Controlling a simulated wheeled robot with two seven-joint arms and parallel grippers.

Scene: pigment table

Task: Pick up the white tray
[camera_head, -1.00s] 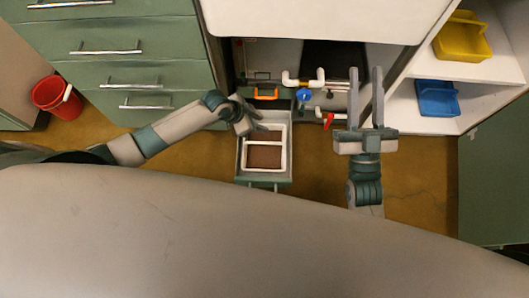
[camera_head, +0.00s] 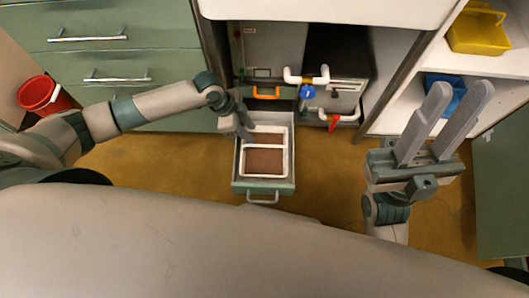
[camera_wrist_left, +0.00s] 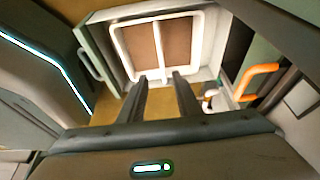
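The white tray (camera_head: 266,147) is a rectangular white frame with a crossbar and brown panels inside. It lies in the open drawer (camera_head: 291,186). In the left wrist view, the tray (camera_wrist_left: 157,48) is just beyond my fingers. My left gripper (camera_head: 246,135) is over the tray's left side in the head view. In the wrist view its two fingers (camera_wrist_left: 160,80) are apart with nothing held between them, near the tray's near rim; contact cannot be told. My right gripper (camera_head: 462,92) is open and empty at the right, away from the drawer.
Behind the drawer are an orange handle (camera_head: 264,95), white pipes (camera_head: 305,77) and a blue valve (camera_head: 308,92). Green drawers (camera_head: 110,60) and a red bucket (camera_head: 40,93) stand left. Shelves at right hold a yellow bin (camera_head: 478,32) and a blue bin (camera_head: 446,87).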

